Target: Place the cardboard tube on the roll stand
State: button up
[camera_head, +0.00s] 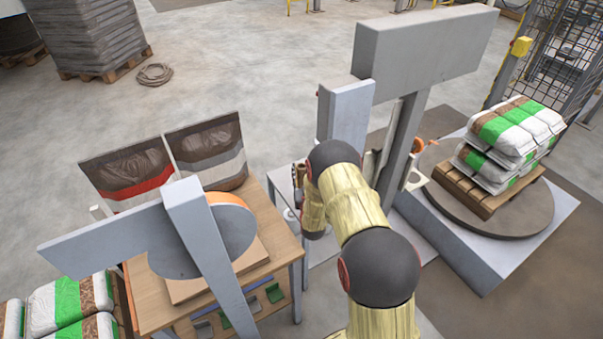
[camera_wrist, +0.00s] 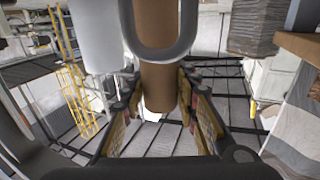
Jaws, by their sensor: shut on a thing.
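The brown cardboard tube (camera_wrist: 158,88) stands in the middle of the wrist view, running from the top edge down between my fingers. My gripper (camera_wrist: 158,98) is shut on it, one finger on each side. A grey U-shaped loop (camera_wrist: 160,55) passes in front of the tube; I cannot tell whether it touches the tube or belongs to the roll stand. In the head view, my gripper (camera_head: 300,185) is mostly hidden by my arm, beside the tall grey machine posts. The tube is not clear there, and I cannot make out the roll stand for certain.
A smooth white cylinder (camera_wrist: 96,36) is close left of the tube. Grey posts (camera_head: 345,110) rise near my arm. A wooden workbench (camera_head: 275,238) is to the left, and stacked bags (camera_head: 505,140) sit on a turntable at right. Open floor lies behind.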

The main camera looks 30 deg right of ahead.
jog(key=o, duration=1.1)
jog(key=shift+f, duration=0.1)
